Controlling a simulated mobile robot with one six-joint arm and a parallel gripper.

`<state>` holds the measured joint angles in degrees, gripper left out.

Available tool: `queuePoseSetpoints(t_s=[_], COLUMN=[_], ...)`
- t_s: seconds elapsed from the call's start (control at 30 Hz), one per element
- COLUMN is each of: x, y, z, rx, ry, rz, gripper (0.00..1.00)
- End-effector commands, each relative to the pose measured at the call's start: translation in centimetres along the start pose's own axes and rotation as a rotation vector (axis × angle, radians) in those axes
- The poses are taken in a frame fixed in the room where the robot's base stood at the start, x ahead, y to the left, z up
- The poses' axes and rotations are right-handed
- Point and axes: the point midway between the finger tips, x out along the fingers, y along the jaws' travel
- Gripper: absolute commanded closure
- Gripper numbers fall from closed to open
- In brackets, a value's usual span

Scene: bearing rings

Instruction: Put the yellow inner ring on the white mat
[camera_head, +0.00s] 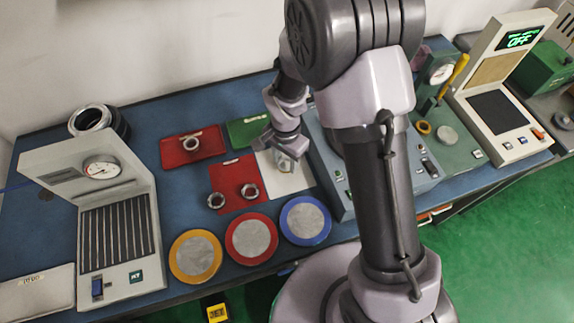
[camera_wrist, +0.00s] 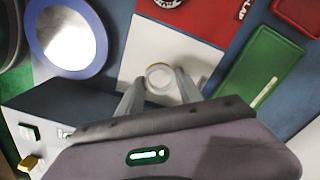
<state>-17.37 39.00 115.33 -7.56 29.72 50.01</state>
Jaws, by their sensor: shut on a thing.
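The white mat (camera_head: 288,184) lies on the blue bench between a red mat and a grey device. It also shows in the wrist view (camera_wrist: 198,52). My gripper (camera_head: 286,152) is over this mat, pointing down. In the wrist view my gripper (camera_wrist: 160,84) is shut on a small pale ring (camera_wrist: 159,68), with one finger at each side. The held ring looks whitish, and I cannot tell whether it is yellow. I cannot tell whether it touches the mat or hangs just above it. A yellowish ring (camera_head: 424,127) sits on the green device at the right.
Two metal rings lie on the red mat (camera_head: 229,174) left of the white mat. A red tray (camera_head: 190,148) holds another ring. A green tray (camera_head: 245,130) lies behind. Yellow, red and blue (camera_head: 305,220) round dishes line the front. A grey device (camera_head: 326,165) stands close right.

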Motion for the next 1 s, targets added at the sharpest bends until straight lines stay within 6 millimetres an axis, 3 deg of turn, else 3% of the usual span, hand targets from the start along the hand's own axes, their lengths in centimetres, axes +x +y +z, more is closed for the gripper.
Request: queuePoseSetpoints(t_s=[0.23,0.57,0.6,0.7,1.0], x=[3.7,3.9,4.0,3.9,3.7], y=[-0.2,-0.2,-0.2,-0.2,-0.2], z=[-0.3,-0.3,-0.3,-0.3,-0.3], rx=[0.000,0.001,0.001,0.001,0.001], ry=[-0.001,0.000,0.000,0.000,0.000], rz=[0.002,0.000,0.000,0.000,0.000], gripper=[1.00,1.00,0.55,0.36,0.36])
